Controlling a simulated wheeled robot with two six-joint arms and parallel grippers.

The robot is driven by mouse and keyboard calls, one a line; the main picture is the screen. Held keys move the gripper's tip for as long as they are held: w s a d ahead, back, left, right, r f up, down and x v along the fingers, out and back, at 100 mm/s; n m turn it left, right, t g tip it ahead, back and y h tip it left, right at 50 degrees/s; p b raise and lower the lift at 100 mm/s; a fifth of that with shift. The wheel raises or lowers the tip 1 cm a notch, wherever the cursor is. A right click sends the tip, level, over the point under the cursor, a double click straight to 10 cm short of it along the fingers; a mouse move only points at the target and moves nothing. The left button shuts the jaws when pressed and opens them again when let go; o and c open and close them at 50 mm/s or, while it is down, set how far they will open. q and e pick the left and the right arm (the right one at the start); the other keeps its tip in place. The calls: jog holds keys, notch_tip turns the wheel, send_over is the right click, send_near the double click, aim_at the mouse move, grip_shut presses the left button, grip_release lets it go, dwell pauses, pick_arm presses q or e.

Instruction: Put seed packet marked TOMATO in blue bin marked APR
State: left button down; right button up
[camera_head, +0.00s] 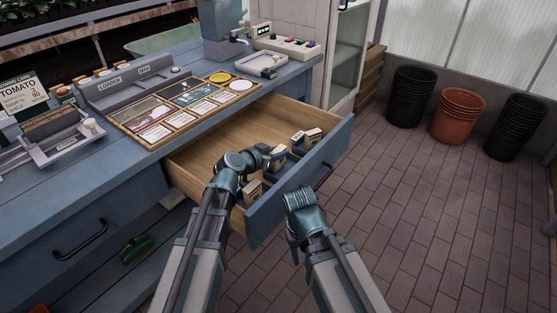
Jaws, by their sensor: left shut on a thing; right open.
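The open wooden drawer (219,135) has small blue bins along its front, with pale seed packets standing in them. One packet (252,190) stands at the near end, and others (313,135) stand toward the far end. My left gripper (262,157) is low over the drawer's front, shut on what looks like a seed packet (277,153). Its marking is too small to read, and the gripper partly hides the bins. I cannot read APR on any bin. My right gripper (300,197) is open and empty, just outside the drawer front.
A card reading TOMATO (20,92) stands on the blue bench (52,185) at left. A sectioned wooden tray (185,112) and a grey device (135,88) are behind the drawer. Black pots (411,96) and terracotta pots (457,115) stand right. The brick floor is clear.

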pick_arm(q)
jog(key=shift+f, duration=0.45)
jog(key=shift+r, duration=0.15)
pick_arm(e)
jog(key=shift+f, duration=0.3)
pick_arm(q)
jog(key=shift+f, duration=0.2)
jog(key=c, duration=0.6)
grip_release()
pick_arm(e)
jog(key=shift+f, duration=0.2)
pick_arm(q)
jog(key=shift+r, duration=0.15)
pick_arm(e)
jog(key=shift+r, duration=0.15)
